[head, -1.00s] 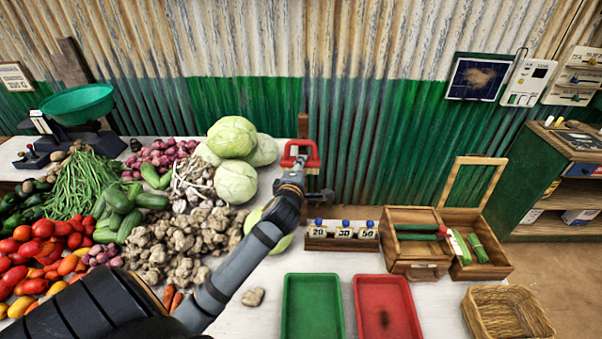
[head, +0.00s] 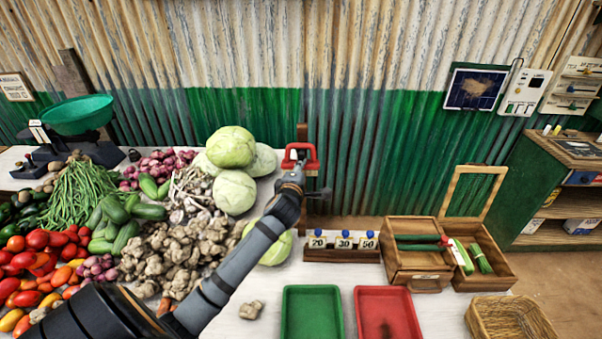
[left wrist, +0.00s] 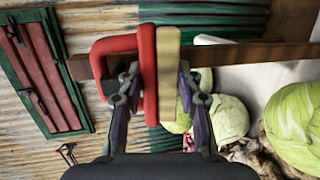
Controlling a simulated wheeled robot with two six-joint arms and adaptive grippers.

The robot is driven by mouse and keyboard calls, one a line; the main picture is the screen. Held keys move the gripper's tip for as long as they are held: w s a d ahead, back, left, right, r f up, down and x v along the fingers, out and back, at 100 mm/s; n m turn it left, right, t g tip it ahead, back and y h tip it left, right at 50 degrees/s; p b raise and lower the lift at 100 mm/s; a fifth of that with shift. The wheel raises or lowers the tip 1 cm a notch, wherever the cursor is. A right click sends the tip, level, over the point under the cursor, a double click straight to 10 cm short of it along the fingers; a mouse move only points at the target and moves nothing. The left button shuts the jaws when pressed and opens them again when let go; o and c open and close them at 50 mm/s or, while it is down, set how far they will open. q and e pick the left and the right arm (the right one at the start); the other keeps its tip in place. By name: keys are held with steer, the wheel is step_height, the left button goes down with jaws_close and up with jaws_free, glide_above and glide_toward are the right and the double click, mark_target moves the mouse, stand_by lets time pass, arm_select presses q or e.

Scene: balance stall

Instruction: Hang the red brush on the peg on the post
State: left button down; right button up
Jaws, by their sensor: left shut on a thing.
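The red brush (head: 313,156) is in my left gripper (head: 293,178), held in front of the brown wooden post (head: 303,132) by the corrugated wall. In the left wrist view my left gripper (left wrist: 166,95) is shut on the brush, with its red loop handle (left wrist: 147,60) and pale wooden strip (left wrist: 168,70) between the fingers. The post (left wrist: 245,54) runs sideways behind it there. A dark piece (left wrist: 111,86) shows inside the red loop; I cannot tell whether it is the peg or whether the loop is around it. My right gripper is not in view.
Several cabbages (head: 234,190) and a heap of ginger (head: 180,248) lie left of the post, close to my left arm. A number block rack (head: 343,256), an open wooden box (head: 410,232), a green tray (head: 312,313) and a red tray (head: 388,315) are on the right.

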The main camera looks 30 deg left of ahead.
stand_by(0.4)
arm_select(q)
steer(key=c, duration=0.8)
jaws_free()
steer(key=shift+r, duration=0.1)
steer(key=v, duration=1.2)
